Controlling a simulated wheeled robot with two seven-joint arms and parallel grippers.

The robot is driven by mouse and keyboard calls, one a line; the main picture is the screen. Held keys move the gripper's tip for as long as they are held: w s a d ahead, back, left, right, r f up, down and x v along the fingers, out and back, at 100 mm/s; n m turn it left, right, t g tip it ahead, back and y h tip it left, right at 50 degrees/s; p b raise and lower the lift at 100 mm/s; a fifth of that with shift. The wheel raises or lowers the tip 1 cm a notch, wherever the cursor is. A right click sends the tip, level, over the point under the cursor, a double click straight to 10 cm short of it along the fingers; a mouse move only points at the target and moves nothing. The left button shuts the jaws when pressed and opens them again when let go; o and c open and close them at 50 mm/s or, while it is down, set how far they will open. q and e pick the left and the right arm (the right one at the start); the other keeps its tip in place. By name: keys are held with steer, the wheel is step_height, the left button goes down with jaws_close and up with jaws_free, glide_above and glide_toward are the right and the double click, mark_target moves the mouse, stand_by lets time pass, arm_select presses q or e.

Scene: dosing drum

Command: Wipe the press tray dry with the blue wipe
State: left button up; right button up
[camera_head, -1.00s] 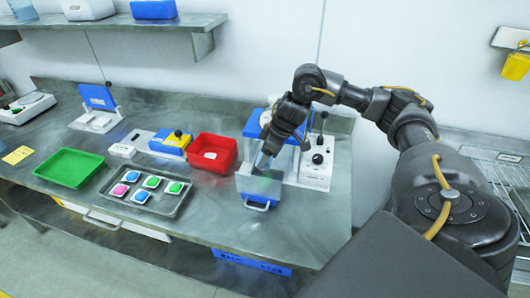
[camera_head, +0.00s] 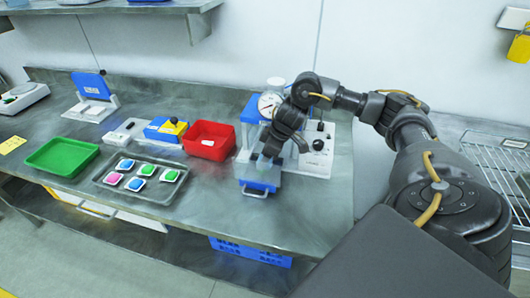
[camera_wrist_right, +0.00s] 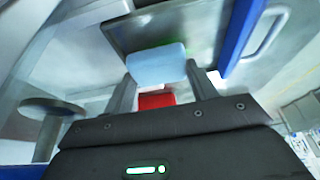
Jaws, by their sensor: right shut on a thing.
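My right gripper (camera_head: 268,153) is at the press on the right part of the bench, pointing down over the press tray (camera_head: 259,180). The tray is grey with a blue front and a handle, and is pulled out at the front of the press. In the wrist view, the right gripper (camera_wrist_right: 162,88) is shut on the light blue wipe (camera_wrist_right: 157,64), which lies between its fingertips over the dark tray floor (camera_wrist_right: 205,30). I cannot tell whether the wipe touches the floor. My left gripper is not in view.
The press (camera_head: 253,107) has a round gauge (camera_head: 268,104). Left of it are a red bin (camera_head: 209,147), a metal tray (camera_head: 115,189) with several coloured pieces, and a green tray (camera_head: 62,154). A wire rack (camera_head: 480,155) is at the right. Bare bench lies in front.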

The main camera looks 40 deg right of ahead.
steer(key=shift+w+d+f, duration=0.1)
steer(key=shift+w+f, duration=0.05)
steer(key=shift+f, duration=0.05)
steer(key=shift+r, duration=0.15)
steer(key=shift+f, duration=0.4)
stand_by(0.3)
steer(key=shift+s+a+f+p, duration=0.2)
steer(key=shift+s+f+p, duration=0.1)
steer(key=shift+p, duration=0.4)
stand_by(2.2)
steer(key=o, duration=0.7)
steer(key=shift+w+d+r+p, duration=0.15)
steer(key=shift+r+p, duration=0.3)
steer(key=shift+p, duration=0.3)
steer(key=shift+c, duration=0.5)
